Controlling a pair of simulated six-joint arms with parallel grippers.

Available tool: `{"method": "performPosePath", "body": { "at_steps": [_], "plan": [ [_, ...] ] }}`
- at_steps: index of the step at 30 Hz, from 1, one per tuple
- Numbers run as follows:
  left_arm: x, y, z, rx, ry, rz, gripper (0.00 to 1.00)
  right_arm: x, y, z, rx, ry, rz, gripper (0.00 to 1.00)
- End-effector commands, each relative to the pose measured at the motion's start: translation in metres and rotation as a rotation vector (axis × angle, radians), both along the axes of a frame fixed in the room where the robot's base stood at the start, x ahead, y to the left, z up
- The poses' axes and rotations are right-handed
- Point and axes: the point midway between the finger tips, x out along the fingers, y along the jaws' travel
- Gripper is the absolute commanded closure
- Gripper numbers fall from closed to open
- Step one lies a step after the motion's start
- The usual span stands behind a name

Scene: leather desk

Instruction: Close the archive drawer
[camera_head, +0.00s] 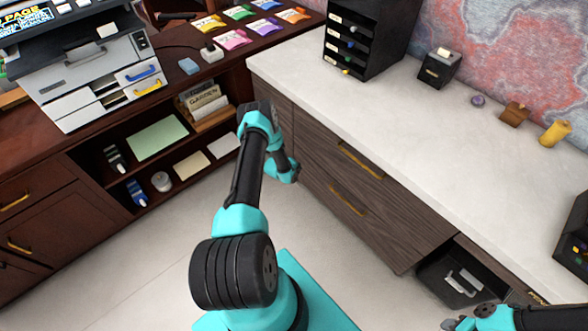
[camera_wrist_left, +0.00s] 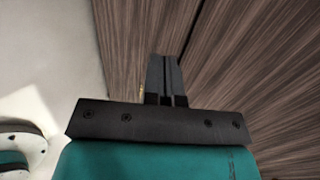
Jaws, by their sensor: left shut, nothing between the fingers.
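The wood-grain cabinet has a drawer front with two gold handles, an upper one (camera_head: 360,160) and a lower one (camera_head: 347,198). I cannot tell which front is the archive drawer or how far it stands out. My left gripper (camera_head: 289,168) is down beside the left part of this front, partly hidden by its own wrist. In the left wrist view its fingers (camera_wrist_left: 165,75) are shut and empty, pointing along the wood-grain panel (camera_wrist_left: 245,65); contact cannot be told. A dark seam runs between two panels there. My right gripper (camera_head: 462,323) shows only partly at the bottom right.
A white countertop (camera_head: 400,125) overhangs the cabinet. A dark open compartment (camera_head: 435,275) at lower right holds a pale handle-like object (camera_head: 463,283). A brown shelf unit with a printer (camera_head: 95,75) stands at left. Pale floor (camera_head: 150,280) lies clear between.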

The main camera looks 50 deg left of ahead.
Motion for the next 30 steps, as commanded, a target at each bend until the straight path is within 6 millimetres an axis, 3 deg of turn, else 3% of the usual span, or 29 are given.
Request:
{"method": "performPosePath", "body": {
  "at_steps": [8, 24, 30],
  "plan": [
    [-0.02, 0.0, 0.018, -0.001, 0.001, -0.001, 1.0, 0.0, 0.0, 0.0, 0.0, 0.0, 0.0, 0.62],
    [-0.021, -0.001, 0.019, -0.002, 0.001, 0.001, 1.0, 0.0, 0.0, 0.0, 0.0, 0.0, 0.0, 0.62],
    [-0.013, -0.026, 0.03, -0.098, 0.03, 0.052, 1.0, 0.0, 0.0, 0.0, 0.0, 0.0, 0.0, 0.62]
  ]
}}
